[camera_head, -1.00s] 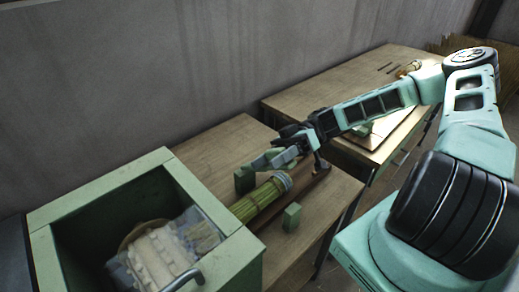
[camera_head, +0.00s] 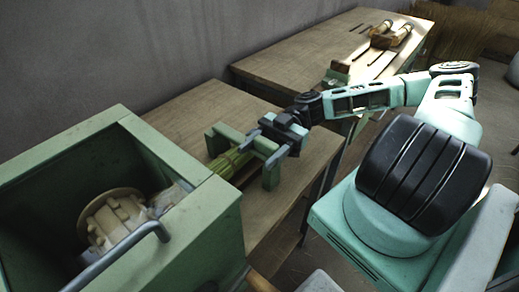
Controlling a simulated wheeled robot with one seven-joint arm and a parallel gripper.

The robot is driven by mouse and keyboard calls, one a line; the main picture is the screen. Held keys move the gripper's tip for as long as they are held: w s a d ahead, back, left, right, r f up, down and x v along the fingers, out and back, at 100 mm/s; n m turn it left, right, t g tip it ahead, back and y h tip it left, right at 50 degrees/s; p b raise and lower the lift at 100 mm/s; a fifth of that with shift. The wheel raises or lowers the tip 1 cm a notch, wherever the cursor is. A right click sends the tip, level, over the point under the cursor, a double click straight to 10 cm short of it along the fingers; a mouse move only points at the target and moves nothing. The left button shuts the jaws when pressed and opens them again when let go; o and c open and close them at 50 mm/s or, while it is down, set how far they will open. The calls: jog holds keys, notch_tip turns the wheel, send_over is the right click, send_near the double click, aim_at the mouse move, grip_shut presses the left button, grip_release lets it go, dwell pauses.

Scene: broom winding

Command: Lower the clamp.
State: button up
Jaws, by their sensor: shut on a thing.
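The green clamp (camera_head: 229,133) is a bar lying across the green broom bristles (camera_head: 232,163), between two upright green posts. The near post (camera_head: 271,176) stands on the table in front of the bristles. My gripper (camera_head: 264,146) comes from the right with its grey fingers on either side of the clamp bar, shut on it. The bar looks low, close over the bristles; whether it touches them is hard to tell. My gripper hides the broom's far right part.
A green open-topped box machine (camera_head: 206,235) with a pale round chuck (camera_head: 108,218) and a grey handle (camera_head: 120,258) fills the lower left. The wooden table (camera_head: 185,113) is clear behind the clamp. A second table (camera_head: 290,62) holds wooden pieces. A grey wall stands behind.

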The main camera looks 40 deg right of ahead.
jog(key=shift+f, duration=0.25)
jog(key=o, duration=1.4)
jog(key=shift+r, duration=0.1)
jog(key=w+d, duration=0.1)
jog(key=d, duration=0.4)
jog(key=w+d+b, duration=0.1)
jog(key=d, duration=0.5)
jog(key=w+d+b, duration=0.1)
jog(key=d, duration=0.5)
jog(key=shift+w+d, duration=0.1)
jog(key=shift+w, duration=0.05)
